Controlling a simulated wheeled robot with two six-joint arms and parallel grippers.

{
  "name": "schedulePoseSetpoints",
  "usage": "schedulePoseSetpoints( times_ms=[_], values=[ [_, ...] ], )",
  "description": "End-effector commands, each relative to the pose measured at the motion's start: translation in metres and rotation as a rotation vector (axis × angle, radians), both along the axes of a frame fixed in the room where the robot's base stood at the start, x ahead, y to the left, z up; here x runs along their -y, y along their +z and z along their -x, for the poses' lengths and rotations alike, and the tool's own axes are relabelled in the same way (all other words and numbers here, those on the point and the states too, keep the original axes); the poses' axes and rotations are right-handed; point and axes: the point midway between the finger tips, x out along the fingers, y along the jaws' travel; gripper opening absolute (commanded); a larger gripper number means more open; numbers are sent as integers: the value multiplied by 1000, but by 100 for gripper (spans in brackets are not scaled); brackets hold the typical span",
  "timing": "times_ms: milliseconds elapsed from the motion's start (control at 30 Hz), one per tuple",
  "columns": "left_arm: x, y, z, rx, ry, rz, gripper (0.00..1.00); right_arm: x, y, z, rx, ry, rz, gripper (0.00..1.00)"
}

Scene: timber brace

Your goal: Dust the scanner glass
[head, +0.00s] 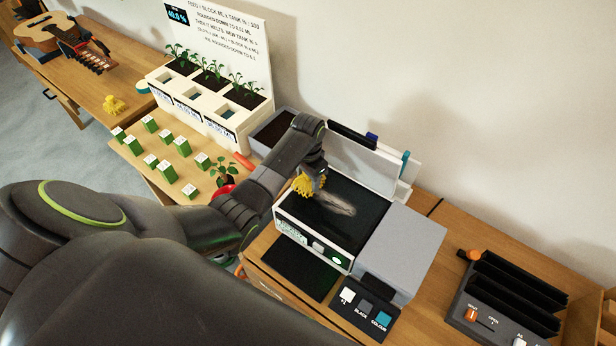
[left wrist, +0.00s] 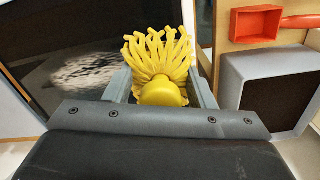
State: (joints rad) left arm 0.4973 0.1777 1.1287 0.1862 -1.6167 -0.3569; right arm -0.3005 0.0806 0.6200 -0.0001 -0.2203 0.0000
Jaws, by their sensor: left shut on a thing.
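The scanner (head: 318,242) stands on the wooden desk with its lid (head: 361,163) raised. A pale dusty smear (head: 336,204) lies on its dark glass (head: 358,226); the smear also shows in the left wrist view (left wrist: 85,70). My left gripper (head: 312,180) is over the left part of the glass, shut on a yellow duster (head: 303,186). In the left wrist view the duster (left wrist: 160,55) sits between the two fingers with its strands pointing away. I cannot tell whether the strands touch the glass. My right gripper is not in view.
A grey box (head: 400,250) stands right of the glass. A black panel with colour buttons (head: 362,309) and a dark mat (head: 300,267) lie in front. A planter with seedlings (head: 208,98) and several green-and-white blocks (head: 168,172) stand left. A black slotted rack (head: 508,300) is at right.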

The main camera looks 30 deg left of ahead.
Motion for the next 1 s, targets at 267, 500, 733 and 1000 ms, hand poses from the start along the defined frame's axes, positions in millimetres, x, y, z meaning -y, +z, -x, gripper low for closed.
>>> schedulePoseSetpoints(
  times_ms=[267, 500, 733, 1000],
  values=[
    [0, 0, 0, 0, 0, 0, 32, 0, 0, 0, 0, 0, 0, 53],
    [0, -2, 0, 0, 0, 0, 32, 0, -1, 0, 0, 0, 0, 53],
    [0, -7, 0, -1, 0, 0, 31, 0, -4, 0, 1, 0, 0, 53],
    [0, -12, 0, 0, 0, 0, 31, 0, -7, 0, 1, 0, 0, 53]
  ],
)
